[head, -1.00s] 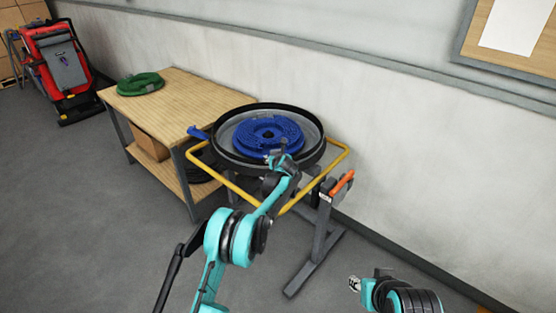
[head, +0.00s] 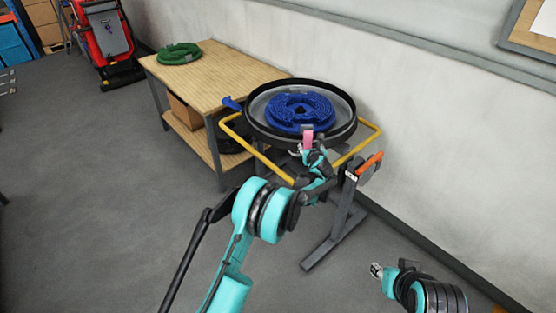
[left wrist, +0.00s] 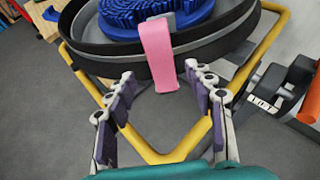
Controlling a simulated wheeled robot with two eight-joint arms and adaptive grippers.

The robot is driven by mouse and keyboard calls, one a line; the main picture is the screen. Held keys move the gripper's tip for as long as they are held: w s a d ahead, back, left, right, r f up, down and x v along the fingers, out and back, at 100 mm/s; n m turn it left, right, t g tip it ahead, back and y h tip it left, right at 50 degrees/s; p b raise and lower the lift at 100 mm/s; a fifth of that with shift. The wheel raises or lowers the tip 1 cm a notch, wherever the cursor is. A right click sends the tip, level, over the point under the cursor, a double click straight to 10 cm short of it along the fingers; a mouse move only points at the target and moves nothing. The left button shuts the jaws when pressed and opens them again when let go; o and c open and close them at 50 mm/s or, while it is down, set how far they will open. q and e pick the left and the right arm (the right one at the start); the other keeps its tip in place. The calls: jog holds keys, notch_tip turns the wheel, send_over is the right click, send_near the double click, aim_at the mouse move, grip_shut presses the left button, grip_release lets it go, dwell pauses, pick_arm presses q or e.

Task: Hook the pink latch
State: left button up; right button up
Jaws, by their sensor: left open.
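The pink latch (head: 308,139) is a flat strap on the near rim of the round black-rimmed tank (head: 351,128). In the left wrist view the pink latch (left wrist: 158,55) hangs down over the outside of the rim, its lower end free below the rim's edge. My left gripper (head: 311,157) is just in front of and below the latch, with its fingers apart. In the left wrist view the open left gripper (left wrist: 163,85) has the latch's lower end between and just beyond its fingertips. My right gripper (head: 377,270) is low at the right, away from the tank; its jaws are too small to judge.
A blue ring-shaped part (head: 298,109) lies inside the tank. A yellow tube frame (head: 258,158) surrounds the tank on a grey stand, with an orange handle (head: 370,163) at its right. A wooden table (head: 225,68) with a green ring (head: 179,53) stands left. The wall is close behind.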

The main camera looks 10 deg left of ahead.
pick_arm(q)
jog(key=s+d+f+t+y+b, duration=0.1)
jog(key=s+t, duration=0.1)
jog(key=s, duration=0.3)
jog(key=s+d+f+t+b, duration=0.1)
jog(key=s+d+f+t, duration=0.15)
jog(key=s, duration=0.25)
jog(key=s+a+r+n+g, duration=0.2)
jog(key=s+a+r+n, duration=0.2)
jog(key=a+r+n, duration=0.2)
jog(key=s+a+r+n+g+y+p, duration=0.1)
jog(key=s+a+r+n+g, duration=0.1)
jog(key=s+a+r+n, duration=0.2)
jog(key=a+r+n, duration=0.3)
jog(key=r, duration=0.1)
jog(key=shift+s+r+n, duration=0.15)
jog(key=shift+s+n, duration=0.15)
jog(key=shift+s, duration=0.1)
jog(key=shift+g, duration=0.25)
